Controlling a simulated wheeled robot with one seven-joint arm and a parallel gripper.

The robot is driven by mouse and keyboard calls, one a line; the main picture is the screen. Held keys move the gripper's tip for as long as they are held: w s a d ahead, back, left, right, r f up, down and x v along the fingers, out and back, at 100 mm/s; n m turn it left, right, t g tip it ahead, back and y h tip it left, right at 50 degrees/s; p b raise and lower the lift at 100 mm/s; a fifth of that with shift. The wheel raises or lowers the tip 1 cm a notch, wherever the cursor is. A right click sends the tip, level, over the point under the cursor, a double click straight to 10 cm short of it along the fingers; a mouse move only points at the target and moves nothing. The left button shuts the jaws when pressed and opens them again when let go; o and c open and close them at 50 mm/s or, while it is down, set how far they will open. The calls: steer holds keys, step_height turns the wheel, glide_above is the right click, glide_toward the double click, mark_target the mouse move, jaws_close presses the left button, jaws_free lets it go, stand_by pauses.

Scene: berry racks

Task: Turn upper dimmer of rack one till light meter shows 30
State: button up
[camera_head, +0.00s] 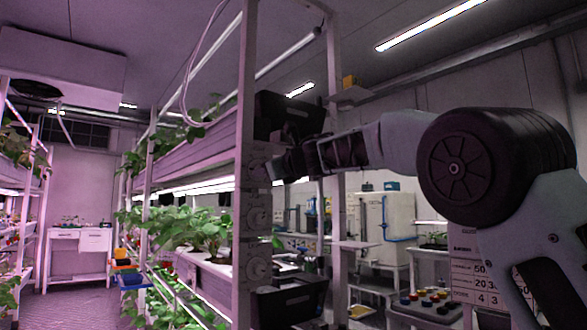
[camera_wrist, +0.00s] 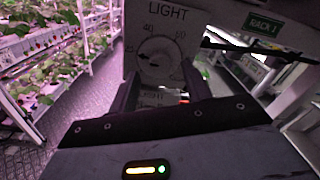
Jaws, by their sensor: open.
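The upper dimmer (camera_head: 258,167) is a round knob on the white rack post in the head view. My gripper (camera_head: 275,166) is beside the upper dimmer in the head view. A green RACK 1 sign (camera_wrist: 263,24) is at the upper right.
Two more knobs, a middle one (camera_head: 258,217) and a lower one (camera_head: 257,268), are below on the same post. Dark boxes (camera_head: 290,115) hang beside the post. Leafy plants (camera_head: 205,228) fill the shelves left of it. The aisle floor (camera_head: 85,305) looks clear.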

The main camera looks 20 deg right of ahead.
steer(key=b+v, duration=0.2)
steer(key=v, duration=1.3)
steer(key=shift+f, duration=0.1)
steer(key=s+a+f+m+g+h, duration=0.1)
steer(key=a+f+m, duration=0.3)
steer(key=f+m, duration=0.3)
steer(key=s+a+f+m+g+h, duration=0.1)
steer(key=a+f+m, duration=0.2)
steer(key=f+m, duration=0.4)
steer(key=s+a+f+m+g, duration=0.2)
steer(key=s+f+m, duration=0.2)
steer(key=f, duration=0.3)
steer(key=s+a+f+m+g+h, duration=0.1)
steer(key=s+f+m+g, duration=0.25)
steer(key=f, duration=0.35)
steer(key=s+a+f+m+g, duration=0.1)
steer(key=s+a+f+m, duration=0.1)
steer(key=s+f+m, duration=0.35)
steer(key=s+f+m+g+h, duration=0.1)
steer(key=s+f+m+g, duration=0.35)
steer(key=s+f, duration=0.5)
steer(key=s+f+m+g+h, duration=0.1)
steer(key=s+f+m+g, duration=0.5)
steer(key=s, duration=0.6)
step_height(320, 180, up, 17)
steer(key=t+p, duration=0.1)
steer(key=p, duration=1.6)
steer(key=shift+s+d+n+t+p, duration=0.3)
steer(key=shift+d+n+t+p, duration=0.1)
steer(key=shift+n, duration=0.05)
